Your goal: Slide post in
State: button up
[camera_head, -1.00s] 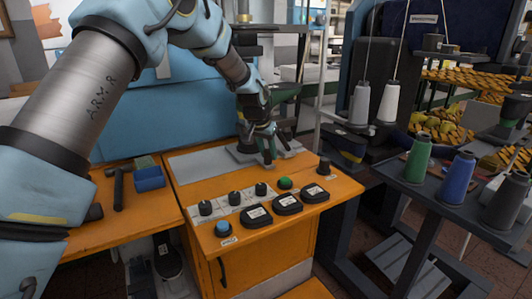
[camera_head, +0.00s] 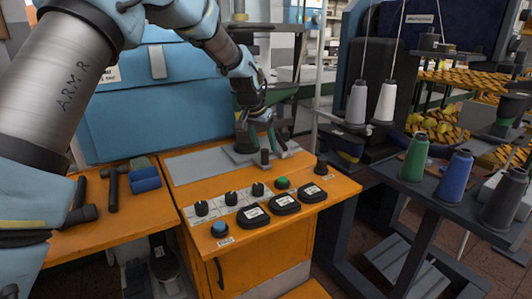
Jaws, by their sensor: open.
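My gripper (camera_head: 257,137) hangs fingers down over the back right of the orange bench. Its fingers are apart, and I see nothing held between them. A short dark upright post (camera_head: 265,157) stands just below and in front of the fingers, near a grey metal base plate (camera_head: 240,157). I cannot tell whether the fingers touch the post. The hole or socket for it is not clearly visible, as the gripper partly hides this spot.
The orange bench (camera_head: 240,252) carries a grey plate (camera_head: 197,166), knobs, a blue button (camera_head: 220,229) and several black pads. Hammers (camera_head: 113,190) and a blue box (camera_head: 145,180) lie on the left. A rack of thread spools (camera_head: 455,175) stands on the right.

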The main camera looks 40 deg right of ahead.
jog(key=b+v, duration=0.1)
jog(key=v, duration=0.5)
jog(key=shift+r, duration=0.25)
jog(key=shift+a, duration=0.1)
jog(key=w+a+f+n+y, duration=0.1)
jog(key=w+a+f+n, duration=0.15)
jog(key=a, duration=1.25)
jog(key=w+a+f+n+y, duration=0.15)
jog(key=a+n, duration=0.25)
jog(key=a, duration=1.2)
jog(key=s+a+f+n, duration=0.1)
jog(key=s+a+n, duration=0.1)
jog(key=a, duration=0.4)
jog(key=s+a+f+n+y, duration=0.1)
jog(key=s+a, duration=0.4)
jog(key=a, duration=0.2)
jog(key=s+a+f+n, duration=0.1)
jog(key=s+a+n, duration=0.1)
jog(key=s+a, duration=0.2)
jog(key=a, duration=0.3)
jog(key=shift+f+n+p, duration=0.15)
jog(key=shift+n+p, duration=0.2)
jog(key=shift+a+y, duration=0.15)
jog(key=shift+y, duration=0.1)
jog(key=shift+c, duration=0.2)
